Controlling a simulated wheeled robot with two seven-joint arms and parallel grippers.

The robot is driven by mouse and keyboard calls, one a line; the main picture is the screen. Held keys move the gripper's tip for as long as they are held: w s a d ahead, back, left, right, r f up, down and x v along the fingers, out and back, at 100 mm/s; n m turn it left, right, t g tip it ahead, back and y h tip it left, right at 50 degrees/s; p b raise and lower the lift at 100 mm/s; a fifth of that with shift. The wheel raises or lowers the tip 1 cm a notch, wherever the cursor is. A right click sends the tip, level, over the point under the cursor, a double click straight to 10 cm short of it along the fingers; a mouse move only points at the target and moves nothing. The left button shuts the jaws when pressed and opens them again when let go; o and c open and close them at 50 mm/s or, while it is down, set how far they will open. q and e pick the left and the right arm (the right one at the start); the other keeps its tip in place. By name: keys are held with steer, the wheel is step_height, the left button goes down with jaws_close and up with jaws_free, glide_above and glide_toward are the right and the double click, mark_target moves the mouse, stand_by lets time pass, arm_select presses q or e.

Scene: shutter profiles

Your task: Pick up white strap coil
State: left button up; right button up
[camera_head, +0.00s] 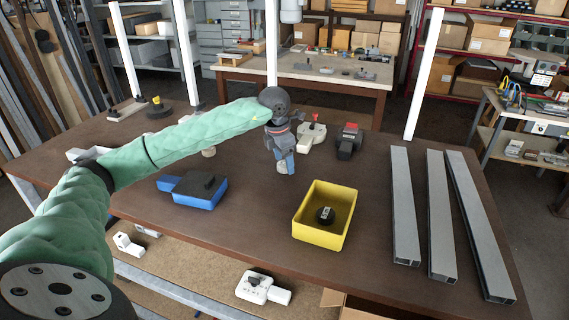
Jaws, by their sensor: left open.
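My left gripper (285,165) is open and points down over the middle of the brown table (340,180). A small pale round thing (281,169) shows at its fingertips; it may be the white strap coil, but the fingers hide most of it. I cannot tell whether the fingers touch it. Another small whitish thing (209,152) is partly hidden behind my left forearm. My right gripper is not in view.
A yellow bin (346,207) with a dark item inside stands right of the gripper. A white tool (311,137) and a red-black tool (349,140) lie behind. Long grey profiles (440,220) fill the right side.

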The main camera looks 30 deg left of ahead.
arm_select(q)
steer(key=shift+f, duration=0.35)
steer(key=c, duration=1.1)
steer(key=shift+r, duration=0.15)
